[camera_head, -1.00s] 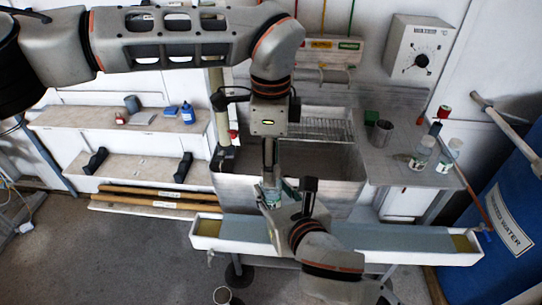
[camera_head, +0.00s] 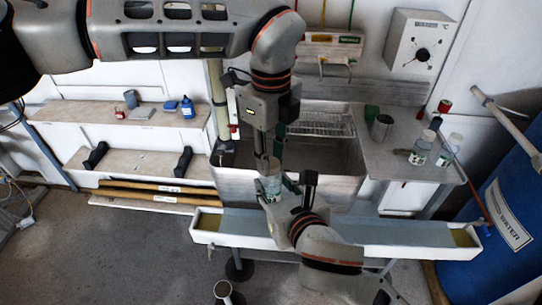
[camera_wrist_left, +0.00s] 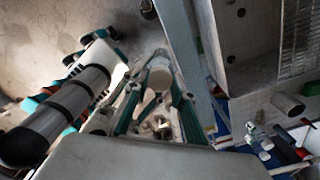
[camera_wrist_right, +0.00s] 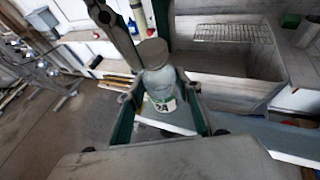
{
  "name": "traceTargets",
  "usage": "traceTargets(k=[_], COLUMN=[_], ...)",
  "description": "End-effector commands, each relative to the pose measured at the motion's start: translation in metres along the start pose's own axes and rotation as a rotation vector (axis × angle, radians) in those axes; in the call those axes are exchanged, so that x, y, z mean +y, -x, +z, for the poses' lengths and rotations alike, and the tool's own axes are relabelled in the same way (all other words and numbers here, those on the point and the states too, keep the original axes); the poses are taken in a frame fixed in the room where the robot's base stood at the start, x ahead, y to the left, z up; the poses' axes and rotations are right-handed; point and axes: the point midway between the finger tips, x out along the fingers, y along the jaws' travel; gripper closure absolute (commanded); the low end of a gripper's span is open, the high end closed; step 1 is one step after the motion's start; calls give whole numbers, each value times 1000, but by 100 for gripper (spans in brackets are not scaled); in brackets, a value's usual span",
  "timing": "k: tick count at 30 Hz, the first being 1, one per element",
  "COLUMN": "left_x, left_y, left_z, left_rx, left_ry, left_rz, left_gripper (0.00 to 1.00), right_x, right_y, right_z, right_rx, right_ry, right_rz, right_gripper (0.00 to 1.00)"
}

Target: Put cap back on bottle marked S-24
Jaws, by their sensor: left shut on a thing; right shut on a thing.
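A clear bottle (camera_head: 271,187) with a white label stands upright in my right gripper (camera_head: 273,194), above the white trough. In the right wrist view the bottle (camera_wrist_right: 158,84) shows green characters ending in what looks like 24. A round grey-brown cap (camera_wrist_right: 153,52) is at the bottle's mouth; I cannot tell whether it is seated or threaded. My left gripper (camera_head: 269,158) points down from above and is shut on the cap, right over the bottle. My right gripper is shut on the bottle's body from the near side. The left gripper's fingers partly hide the bottle top in the head view.
A long white trough (camera_head: 225,240) lies under both grippers, with a sink (camera_head: 325,160) behind. On the right counter are two more bottles (camera_head: 422,150) (camera_head: 448,150), a metal cup (camera_head: 381,128) and a green object (camera_head: 371,112). A blue barrel (camera_head: 510,215) stands at right.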

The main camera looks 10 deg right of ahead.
Motion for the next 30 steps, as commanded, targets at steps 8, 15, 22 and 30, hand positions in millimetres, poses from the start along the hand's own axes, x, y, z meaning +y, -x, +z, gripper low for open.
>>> traceTargets(k=[8, 15, 22, 30], left_x=[0, 0, 0, 0], left_y=[0, 0, -1, -1], left_z=[1, 0, 0, 0], left_rx=[-3, -3, -3, -3], left_ry=[-501, -937, -1356, -1845], left_rz=[0, 1, 2, 3], left_gripper=[100, 100, 100, 100], right_x=[0, 0, 0, 0], right_y=[0, 0, 0, 0], right_z=[0, 0, 0, 0], right_rx=[-1, -1, -1, -1], right_ry=[0, 0, 0, 0], right_rz=[0, 0, 0, 1], right_gripper=[100, 100, 100, 100])
